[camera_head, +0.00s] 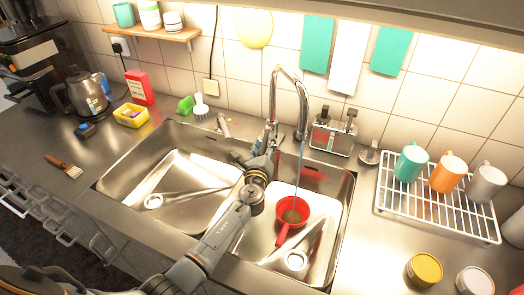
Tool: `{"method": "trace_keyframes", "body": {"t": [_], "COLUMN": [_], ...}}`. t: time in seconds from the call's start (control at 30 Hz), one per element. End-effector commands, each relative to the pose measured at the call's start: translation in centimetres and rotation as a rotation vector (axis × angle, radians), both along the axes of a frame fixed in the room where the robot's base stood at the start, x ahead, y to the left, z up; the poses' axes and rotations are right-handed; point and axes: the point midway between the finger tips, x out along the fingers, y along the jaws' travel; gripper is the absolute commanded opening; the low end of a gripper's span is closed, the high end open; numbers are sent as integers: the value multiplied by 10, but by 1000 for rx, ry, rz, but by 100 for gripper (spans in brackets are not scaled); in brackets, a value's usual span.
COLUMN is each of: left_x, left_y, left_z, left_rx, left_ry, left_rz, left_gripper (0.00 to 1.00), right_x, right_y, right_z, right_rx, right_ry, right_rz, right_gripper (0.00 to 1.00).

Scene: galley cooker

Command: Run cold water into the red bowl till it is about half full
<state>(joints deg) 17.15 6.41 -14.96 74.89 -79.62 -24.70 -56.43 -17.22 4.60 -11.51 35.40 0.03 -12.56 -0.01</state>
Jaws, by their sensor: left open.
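The red bowl (304,203), with a handle sticking out toward the front left, sits in the right sink basin (328,238). A thin bluish stream of water (299,172) falls from the tap (273,95) into it. Some liquid shows inside, but I cannot tell its exact level. My left gripper (266,143) is open at the tap's base, between the two basins. The tap's lever is hard to make out there, and I cannot tell whether the gripper touches it. My right gripper is out of view.
The left basin (170,200) is empty. A white rack (440,213) with several mugs stands at the right. A caddy (333,138) and a green-handled brush (200,106) stand behind the sink.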

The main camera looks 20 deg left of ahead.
Motion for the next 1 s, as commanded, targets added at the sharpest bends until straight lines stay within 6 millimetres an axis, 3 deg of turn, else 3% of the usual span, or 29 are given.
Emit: {"method": "trace_keyframes", "body": {"t": [0.6,1.0], "left_x": [-105,-115], "left_y": [-22,-25], "left_z": [-1,0], "left_rx": [1,1], "left_ry": [2,2], "left_rz": [0,0], "left_gripper": [42,42], "right_x": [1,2], "right_y": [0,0], "right_z": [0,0], "right_rx": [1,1], "right_ry": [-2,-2], "right_rz": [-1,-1], "right_gripper": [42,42]}}
